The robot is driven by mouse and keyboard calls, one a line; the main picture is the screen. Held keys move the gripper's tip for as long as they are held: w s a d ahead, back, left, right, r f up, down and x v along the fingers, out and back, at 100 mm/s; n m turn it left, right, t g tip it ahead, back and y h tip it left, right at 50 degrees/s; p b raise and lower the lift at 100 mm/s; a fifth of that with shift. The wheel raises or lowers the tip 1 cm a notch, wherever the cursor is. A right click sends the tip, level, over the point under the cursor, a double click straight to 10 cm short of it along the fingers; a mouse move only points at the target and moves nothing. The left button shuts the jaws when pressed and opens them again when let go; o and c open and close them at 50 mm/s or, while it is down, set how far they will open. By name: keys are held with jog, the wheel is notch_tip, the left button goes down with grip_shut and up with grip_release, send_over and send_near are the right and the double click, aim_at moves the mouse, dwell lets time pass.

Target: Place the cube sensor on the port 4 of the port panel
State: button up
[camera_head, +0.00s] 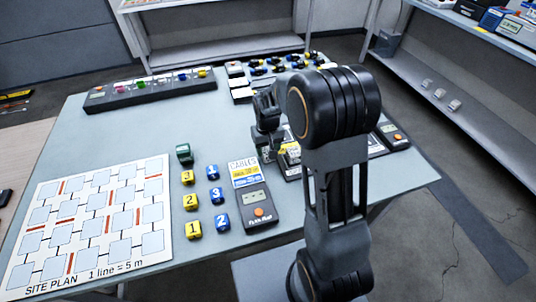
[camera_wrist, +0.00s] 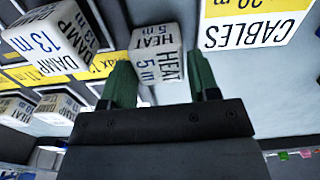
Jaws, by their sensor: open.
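A white cube marked HEAT 5 m (camera_wrist: 157,55) is in the wrist view, between or just beyond the tips of my green-padded fingers. My gripper (camera_wrist: 162,72) is open; contact with the cube cannot be told. In the head view my gripper (camera_head: 270,145) is low over the table's right part, and my arm hides much there. A long dark panel (camera_head: 150,92) with coloured pieces on top, likely the port panel, lies at the back left; its port numbers are unreadable.
A site plan sheet (camera_head: 92,222) lies front left. Yellow numbered cubes (camera_head: 191,202), blue numbered cubes (camera_head: 217,195) and a dark green block (camera_head: 184,153) stand beside it. A handheld meter (camera_head: 258,208) lies near a CABLES card (camera_head: 243,172). The table's middle left (camera_head: 110,135) is clear.

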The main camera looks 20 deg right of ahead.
jog(key=shift+f, duration=1.05)
jog(key=shift+c, duration=0.4)
jog(key=c, duration=0.6)
jog(key=shift+o, duration=0.2)
jog(key=shift+r, duration=0.15)
